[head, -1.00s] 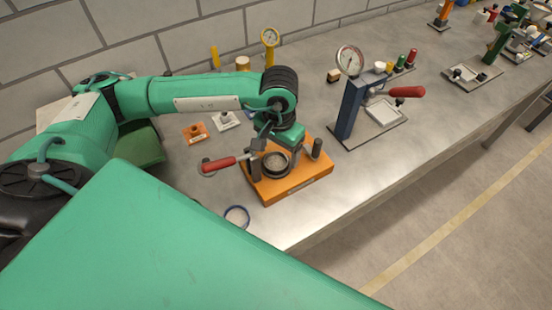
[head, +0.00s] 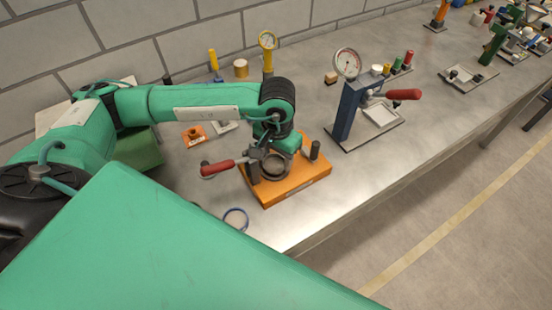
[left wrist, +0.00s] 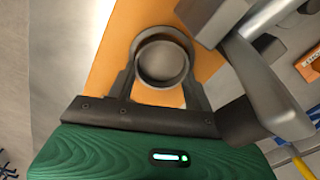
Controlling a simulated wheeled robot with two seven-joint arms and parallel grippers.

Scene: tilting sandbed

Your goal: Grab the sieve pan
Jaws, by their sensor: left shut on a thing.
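The sieve pan (head: 273,168) is a round, dark grey, shallow dish at the orange base (head: 300,187) in the head view. In the left wrist view the sieve pan (left wrist: 163,62) sits between the two fingers, over the orange surface. My left gripper (head: 277,152) reaches down to it from above and behind. Its fingers (left wrist: 162,80) are shut on the pan's sides. I cannot tell whether the pan touches the base. My right gripper is not in view.
A red-handled lever (head: 218,168) juts left from the orange base, close to the gripper. Dark posts (head: 315,151) rise from the base. A blue-rimmed ring (head: 236,218) lies in front. A blue gauge press (head: 345,108) stands to the right. Bare bench lies between.

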